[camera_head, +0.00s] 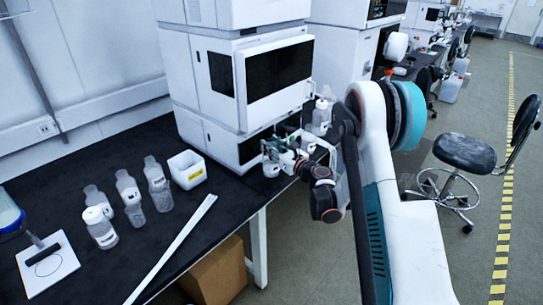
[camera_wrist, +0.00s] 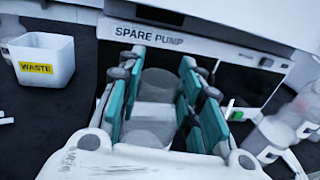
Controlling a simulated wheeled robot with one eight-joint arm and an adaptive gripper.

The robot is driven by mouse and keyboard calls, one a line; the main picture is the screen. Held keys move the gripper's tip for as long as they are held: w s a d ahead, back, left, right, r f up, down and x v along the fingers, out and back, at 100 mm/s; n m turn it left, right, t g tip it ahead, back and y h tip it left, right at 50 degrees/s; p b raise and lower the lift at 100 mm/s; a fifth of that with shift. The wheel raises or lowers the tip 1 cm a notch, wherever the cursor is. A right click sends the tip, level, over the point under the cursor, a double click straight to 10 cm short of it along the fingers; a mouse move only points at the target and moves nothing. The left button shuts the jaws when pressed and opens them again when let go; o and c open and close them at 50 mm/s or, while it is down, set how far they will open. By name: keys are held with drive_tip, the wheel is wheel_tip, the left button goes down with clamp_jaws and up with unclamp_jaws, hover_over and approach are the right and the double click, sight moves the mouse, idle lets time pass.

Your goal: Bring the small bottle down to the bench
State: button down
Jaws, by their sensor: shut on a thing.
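My gripper (camera_head: 275,152) is in front of the lower front of the near instrument stack, low over the bench's edge. In the wrist view its teal-padded fingers (camera_wrist: 162,90) are shut on the small bottle (camera_wrist: 150,128), a pale, translucent bottle seen from above. In the head view a pale part of the small bottle (camera_head: 271,170) shows below the fingers; the rest is hidden by the gripper. I cannot tell whether its base touches the black bench (camera_head: 228,205). The module labelled SPARE PUMP (camera_wrist: 150,38) is just behind the fingers.
A white waste bin (camera_head: 187,170) stands left of the gripper, with several clear bottles (camera_head: 128,190) beyond it. A long white strip (camera_head: 172,250) lies near the front edge. Other bottles (camera_head: 321,115) stand close right of the gripper, also in the wrist view (camera_wrist: 285,125).

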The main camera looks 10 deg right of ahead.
drive_tip(key=f+b, duration=0.1)
drive_tip(key=f, duration=0.2)
drive_tip(key=shift+w+a+f+b, duration=0.1)
drive_tip(key=shift+w+f+b, duration=0.15)
drive_tip(key=shift+b, duration=0.1)
drive_tip(key=shift+s+r, duration=0.1)
drive_tip(key=shift+r, duration=0.05)
drive_tip(key=c, duration=1.1)
unclamp_jaws()
